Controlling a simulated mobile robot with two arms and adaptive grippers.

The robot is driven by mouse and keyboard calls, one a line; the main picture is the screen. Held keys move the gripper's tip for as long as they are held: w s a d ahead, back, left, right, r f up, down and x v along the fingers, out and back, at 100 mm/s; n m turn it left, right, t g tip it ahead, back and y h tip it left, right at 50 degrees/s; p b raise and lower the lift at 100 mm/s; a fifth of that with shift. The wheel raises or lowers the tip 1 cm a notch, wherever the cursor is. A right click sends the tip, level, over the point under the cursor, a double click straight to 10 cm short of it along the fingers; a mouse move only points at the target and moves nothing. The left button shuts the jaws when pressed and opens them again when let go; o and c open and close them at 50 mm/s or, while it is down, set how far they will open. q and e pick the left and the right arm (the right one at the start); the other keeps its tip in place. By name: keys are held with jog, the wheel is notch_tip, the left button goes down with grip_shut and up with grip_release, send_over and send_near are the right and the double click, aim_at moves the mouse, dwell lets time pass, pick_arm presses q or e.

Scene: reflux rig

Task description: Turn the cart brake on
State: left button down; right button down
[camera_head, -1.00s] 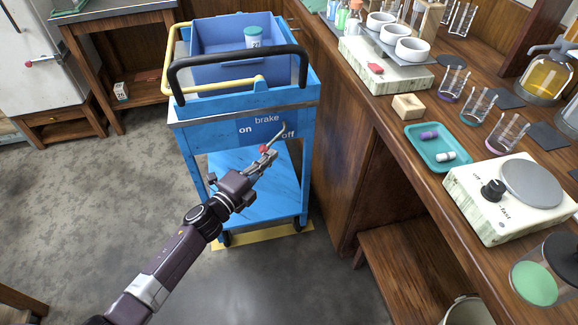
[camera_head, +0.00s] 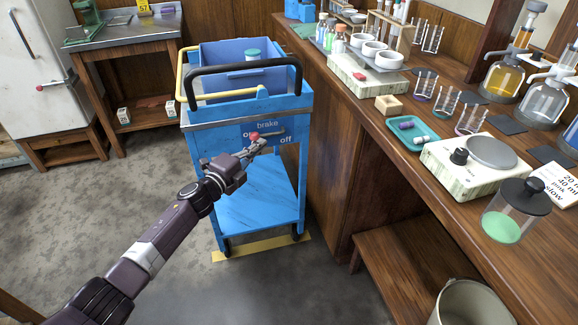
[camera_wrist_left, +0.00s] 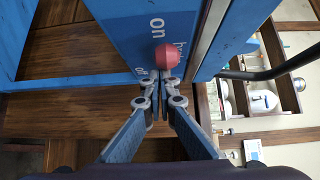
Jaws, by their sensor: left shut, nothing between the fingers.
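The blue cart (camera_head: 222,138) stands beside the wooden bench, with a brake panel marked "on" at left and "off" at right. The brake lever's red knob (camera_head: 254,136) is at the "on" side and partly covers that label; its grey bar runs right. The red knob (camera_wrist_left: 166,57) also shows in the left wrist view, just past my fingertips and near the "on" lettering. My left gripper (camera_head: 250,151) is shut and empty, with its tips at or very near the knob's lower side. I cannot tell if they touch. My right gripper is out of view.
The cart carries a blue bin (camera_head: 225,60) behind a black handle (camera_head: 240,68). The bench (camera_head: 385,140) at right holds glassware, a teal tray (camera_head: 428,139) and a hotplate (camera_head: 465,170). A bucket (camera_head: 465,305) stands at lower right. The floor left of the cart is clear.

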pick_arm(q)
jog(key=shift+r, duration=0.2)
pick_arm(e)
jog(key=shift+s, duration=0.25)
pick_arm(q)
jog(key=shift+a, duration=0.1)
jog(key=v, duration=1.2)
jog(key=shift+f, duration=0.1)
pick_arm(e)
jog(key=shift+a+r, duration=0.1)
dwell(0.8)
